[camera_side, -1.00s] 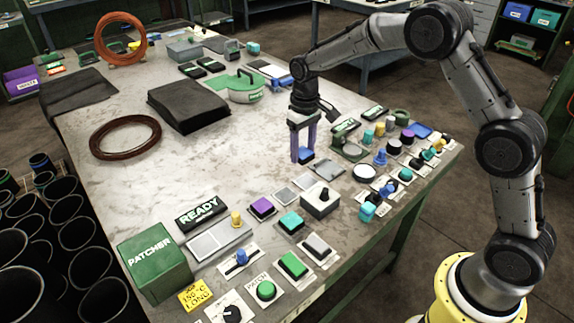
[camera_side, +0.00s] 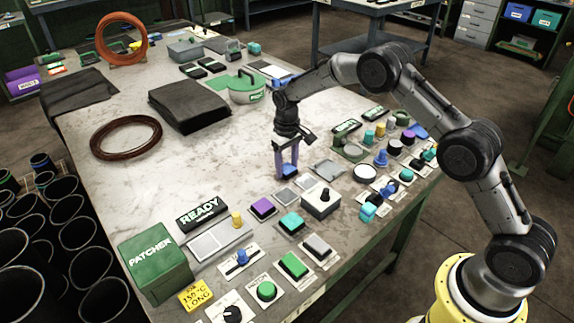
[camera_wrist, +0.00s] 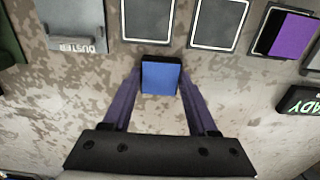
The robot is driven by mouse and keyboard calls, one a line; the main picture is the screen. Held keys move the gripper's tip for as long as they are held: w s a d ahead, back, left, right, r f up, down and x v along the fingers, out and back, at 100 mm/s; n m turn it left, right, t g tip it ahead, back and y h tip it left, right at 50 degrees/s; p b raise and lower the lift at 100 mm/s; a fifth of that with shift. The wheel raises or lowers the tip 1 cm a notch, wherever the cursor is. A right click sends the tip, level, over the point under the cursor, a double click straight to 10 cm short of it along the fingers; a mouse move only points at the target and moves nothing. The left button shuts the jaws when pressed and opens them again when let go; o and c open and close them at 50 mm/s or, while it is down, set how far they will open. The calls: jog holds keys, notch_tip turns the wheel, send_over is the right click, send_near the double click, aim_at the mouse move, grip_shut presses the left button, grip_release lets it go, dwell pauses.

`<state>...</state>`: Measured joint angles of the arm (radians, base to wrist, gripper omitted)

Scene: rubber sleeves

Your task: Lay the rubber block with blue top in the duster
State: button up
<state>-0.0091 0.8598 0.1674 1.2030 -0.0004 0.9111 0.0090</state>
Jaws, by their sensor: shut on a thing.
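The rubber block with a blue top (camera_side: 289,172) is between the purple fingers of my gripper (camera_side: 288,168), which is shut on it. In the wrist view the block (camera_wrist: 160,79) sits at the fingertips, blue face showing. It is over the bench just behind a row of flat grey plates; its height above the bench is hard to tell. The duster (camera_wrist: 75,24), a grey tray with its name on the edge, is at the upper left of the wrist view, partly cut off. In the side view the duster (camera_side: 329,169) lies to the right of my gripper, apart from the block.
Two flat grey plates (camera_wrist: 148,18) (camera_wrist: 218,22) lie close to the block. A purple-topped block (camera_side: 263,208) and the READY sign (camera_side: 202,214) are at the left. Crowded knobs and buttons fill the right side. A black slab (camera_side: 188,108) lies behind; bench between is clear.

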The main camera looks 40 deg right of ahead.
jog(key=shift+f, duration=0.1)
jog(key=o, duration=1.4)
jog(key=shift+c, duration=0.2)
